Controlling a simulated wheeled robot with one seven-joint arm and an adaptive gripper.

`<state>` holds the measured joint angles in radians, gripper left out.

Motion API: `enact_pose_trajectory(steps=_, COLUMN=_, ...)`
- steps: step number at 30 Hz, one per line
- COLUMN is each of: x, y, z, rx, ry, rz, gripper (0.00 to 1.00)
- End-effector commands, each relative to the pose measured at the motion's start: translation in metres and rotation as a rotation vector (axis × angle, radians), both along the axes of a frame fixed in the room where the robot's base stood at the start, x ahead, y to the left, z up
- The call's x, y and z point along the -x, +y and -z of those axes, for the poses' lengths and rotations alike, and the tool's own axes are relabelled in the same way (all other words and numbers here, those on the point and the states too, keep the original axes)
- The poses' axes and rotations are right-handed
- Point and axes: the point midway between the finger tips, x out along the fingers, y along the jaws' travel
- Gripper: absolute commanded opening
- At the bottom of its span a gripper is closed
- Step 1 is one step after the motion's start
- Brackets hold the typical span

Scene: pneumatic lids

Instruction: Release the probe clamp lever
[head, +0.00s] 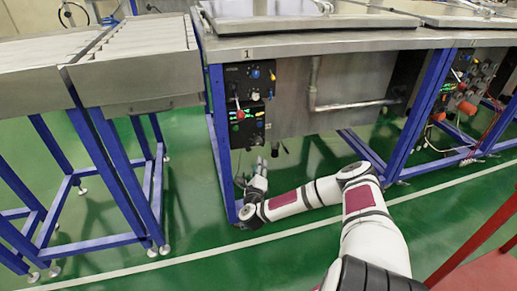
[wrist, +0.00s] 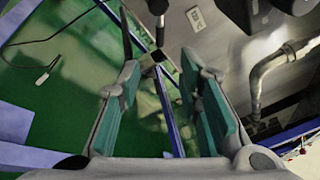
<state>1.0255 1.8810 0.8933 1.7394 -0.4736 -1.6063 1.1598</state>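My gripper (head: 258,172) is below the control panel (head: 250,100) at the left end of the steel machine, fingers pointing up. In the wrist view my gripper (wrist: 160,78) is open, its two teal-padded fingers wide apart with nothing between them but a blue frame bar and the floor behind. A dark hanging fitting (wrist: 158,8) with a thin stem shows beyond the fingertips at the top. In the head view, dark fittings (head: 275,148) hang under the panel, right of my gripper. A red-ended handle (head: 240,115) is on the panel. I cannot tell which part is the probe clamp lever.
Blue legs (head: 217,145) of the machine stand close to my gripper. A bent steel pipe (head: 312,90) runs right of the panel; it also shows in the wrist view (wrist: 257,80). A conveyor (head: 140,60) stands at left. Green floor is free in front.

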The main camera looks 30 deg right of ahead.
Motion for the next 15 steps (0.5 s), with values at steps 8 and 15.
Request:
enact_pose_trajectory(steps=8, x=-0.041, y=-0.031, z=0.001, rx=0.002, ry=-0.002, rz=-0.001, gripper=0.32)
enact_pose_trajectory(steps=15, x=-0.077, y=-0.057, z=0.001, rx=0.002, ry=-0.001, rz=-0.002, gripper=0.32)
